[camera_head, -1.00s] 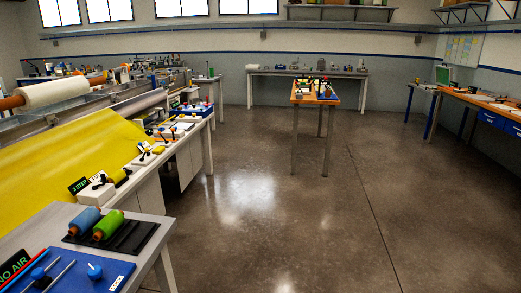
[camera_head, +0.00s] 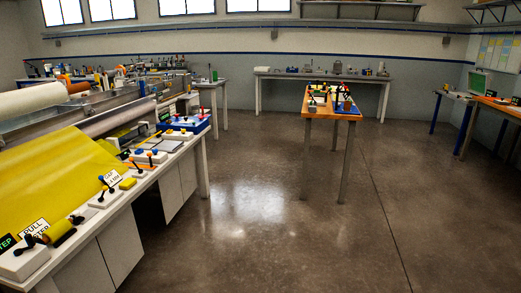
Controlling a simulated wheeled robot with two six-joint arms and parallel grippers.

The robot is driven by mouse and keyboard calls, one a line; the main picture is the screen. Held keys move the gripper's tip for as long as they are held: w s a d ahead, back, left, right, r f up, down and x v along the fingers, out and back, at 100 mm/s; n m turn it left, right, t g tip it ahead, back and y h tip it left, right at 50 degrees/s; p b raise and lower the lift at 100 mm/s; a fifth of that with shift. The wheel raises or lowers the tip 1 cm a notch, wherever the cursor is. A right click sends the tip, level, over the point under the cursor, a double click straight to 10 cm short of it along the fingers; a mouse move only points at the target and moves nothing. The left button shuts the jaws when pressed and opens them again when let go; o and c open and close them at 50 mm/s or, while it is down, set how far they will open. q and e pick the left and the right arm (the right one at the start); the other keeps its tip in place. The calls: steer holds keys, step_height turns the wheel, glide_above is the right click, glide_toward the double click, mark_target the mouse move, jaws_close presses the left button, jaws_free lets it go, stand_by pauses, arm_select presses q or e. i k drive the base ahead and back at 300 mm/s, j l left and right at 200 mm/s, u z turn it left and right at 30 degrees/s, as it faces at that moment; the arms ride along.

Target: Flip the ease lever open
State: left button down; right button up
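Several small lever units stand along the white bench (camera_head: 160,181) at the left. Farther along are a white plate with a dark lever (camera_head: 105,196) and a white block with an orange-and-blue handle (camera_head: 150,156). I cannot tell which of these is the ease lever, or whether it is open or closed. Neither of my grippers is in view.
A yellow sheet (camera_head: 60,180) slopes down behind the levers. A blue tray (camera_head: 186,135) with red-knobbed parts sits at the bench's far end. An orange-topped table (camera_head: 325,115) stands ahead. The grey floor (camera_head: 265,210) right of the bench is clear.

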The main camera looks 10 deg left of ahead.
mark_target(100, 177)
steer(key=i+u, duration=0.5)
steer(key=i, duration=1.1)
steer(key=i+j+u, duration=0.1)
steer(key=i+j, duration=0.15)
steer(key=j, duration=0.2)
steer(key=i+j, duration=0.3)
steer(key=j, duration=0.15)
steer(key=i+j+u, duration=0.15)
steer(key=i+j, duration=0.15)
steer(key=j, duration=0.15)
